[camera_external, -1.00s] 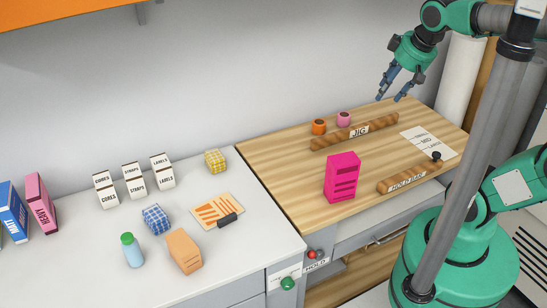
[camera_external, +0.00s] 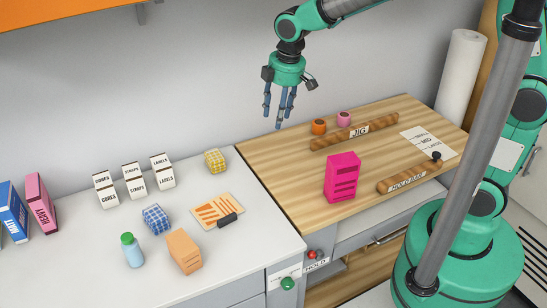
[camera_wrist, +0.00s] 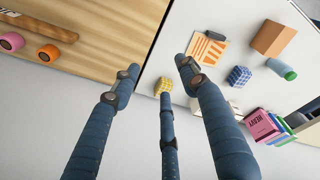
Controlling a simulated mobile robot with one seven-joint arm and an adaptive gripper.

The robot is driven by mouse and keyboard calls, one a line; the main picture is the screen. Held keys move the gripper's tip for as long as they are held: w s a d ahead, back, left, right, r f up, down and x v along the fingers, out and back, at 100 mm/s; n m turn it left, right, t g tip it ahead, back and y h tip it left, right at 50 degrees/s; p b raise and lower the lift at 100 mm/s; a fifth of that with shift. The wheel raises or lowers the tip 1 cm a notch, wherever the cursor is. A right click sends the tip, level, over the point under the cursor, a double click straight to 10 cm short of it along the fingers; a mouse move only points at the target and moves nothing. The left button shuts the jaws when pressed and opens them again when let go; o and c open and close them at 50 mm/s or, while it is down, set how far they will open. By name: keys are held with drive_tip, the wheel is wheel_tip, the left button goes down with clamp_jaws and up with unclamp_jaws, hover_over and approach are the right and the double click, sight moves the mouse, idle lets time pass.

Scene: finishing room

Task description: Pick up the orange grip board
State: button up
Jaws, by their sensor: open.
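The orange grip board (camera_external: 208,209) lies flat on the white counter, a pale board with orange stripes and a dark grip at its right corner. It also shows in the wrist view (camera_wrist: 206,52), up and right of the fingers, with the grip at its top edge. My gripper (camera_external: 280,118) is open and empty, fingers pointing down, high above the seam between white counter and wooden bench. In the wrist view my gripper (camera_wrist: 160,85) has its fingers spread, with nothing between them held. The board is apart from my gripper.
Near the board stand a blue checked cube (camera_external: 156,219), a yellow checked cube (camera_external: 215,161), an orange-tan block (camera_external: 184,251) and a teal bottle (camera_external: 132,252). Labelled white boxes (camera_external: 134,182) line the back. A pink box (camera_external: 342,178) stands on the wooden bench (camera_external: 300,180).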

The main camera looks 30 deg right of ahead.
drive_tip(key=a+f+n, duration=0.3)
drive_tip(key=a+f, duration=0.3)
drive_tip(key=a, duration=0.4)
drive_tip(key=n+g+h+p, duration=0.1)
drive_tip(key=n+g+p, duration=0.1)
drive_tip(key=n, duration=0.1)
hover_over(226, 213)
drive_tip(key=s+a, duration=0.1)
drive_tip(key=s, duration=0.2)
wheel_tip(226, 213, down, 10)
drive_tip(key=shift+r, duration=0.2)
drive_tip(key=shift+f+b, duration=1)
drive_tip(key=shift+f, duration=3.3)
drive_tip(key=shift+f, duration=0.1)
drive_tip(key=shift+f+b, duration=0.9)
drive_tip(key=shift+f, duration=1.6)
drive_tip(key=shift+a, duration=0.1)
